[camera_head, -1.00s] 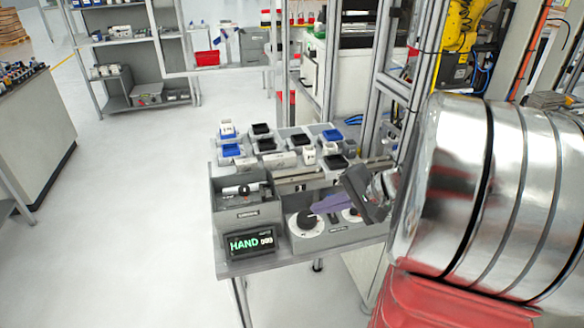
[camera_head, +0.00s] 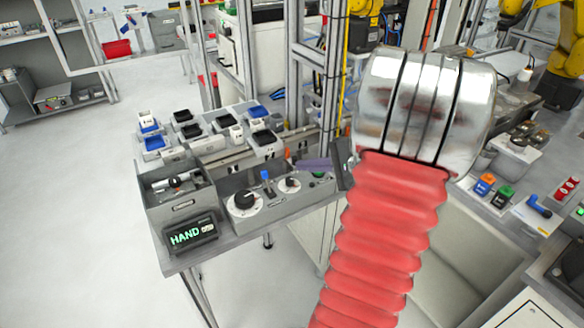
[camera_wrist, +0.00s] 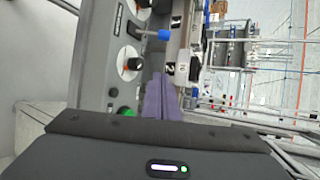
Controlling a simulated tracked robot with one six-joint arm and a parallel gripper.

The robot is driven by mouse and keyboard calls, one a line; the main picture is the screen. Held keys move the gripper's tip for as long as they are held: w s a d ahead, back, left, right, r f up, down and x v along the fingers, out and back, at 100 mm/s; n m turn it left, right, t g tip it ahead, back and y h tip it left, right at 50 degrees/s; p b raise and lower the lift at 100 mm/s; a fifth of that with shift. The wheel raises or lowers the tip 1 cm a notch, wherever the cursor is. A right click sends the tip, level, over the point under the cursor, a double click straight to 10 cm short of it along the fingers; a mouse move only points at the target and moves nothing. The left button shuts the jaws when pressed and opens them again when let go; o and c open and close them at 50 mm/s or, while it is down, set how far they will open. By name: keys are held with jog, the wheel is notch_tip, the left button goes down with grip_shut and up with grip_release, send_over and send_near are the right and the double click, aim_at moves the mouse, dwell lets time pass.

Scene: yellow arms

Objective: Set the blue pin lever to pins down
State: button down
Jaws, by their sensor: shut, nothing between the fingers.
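A blue-handled lever (camera_head: 265,177) stands upright on the grey control panel (camera_head: 262,209), between two round dials. It shows in the wrist view as a blue-tipped grey rod (camera_wrist: 164,35). My gripper (camera_head: 302,164) is shut and empty, its purple fingers pointing left in the head view. The fingers are to the right of the lever, apart from it. In the wrist view the closed fingers (camera_wrist: 158,82) lie beside the panel's edge, below the lever. A second blue lever (camera_head: 539,206) sits on a white plate on the right-hand table. No lever label is readable.
A large black-knobbed dial (camera_head: 243,202), a smaller dial (camera_head: 290,185) and a green button (camera_head: 318,175) are on the panel. A grey bin (camera_head: 180,207) and a HAND display (camera_head: 190,236) are at left. Small trays and frame posts (camera_head: 303,75) stand behind.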

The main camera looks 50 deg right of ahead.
jog(key=x, duration=0.9)
jog(key=shift+w+a+f, duration=0.1)
jog(key=shift+w+f, duration=0.1)
jog(key=shift+w, duration=0.1)
jog(key=shift+s+a+r, duration=0.25)
jog(key=shift+s+a, duration=0.05)
jog(key=shift+a, duration=0.25)
jog(key=shift+s+a+r, duration=0.25)
jog(key=shift+a, duration=0.3)
jog(key=shift+s+a+r, duration=0.2)
jog(key=shift+s+a, duration=0.1)
jog(key=shift+a, duration=0.25)
jog(key=shift+d, duration=0.25)
jog(key=shift+a, duration=0.15)
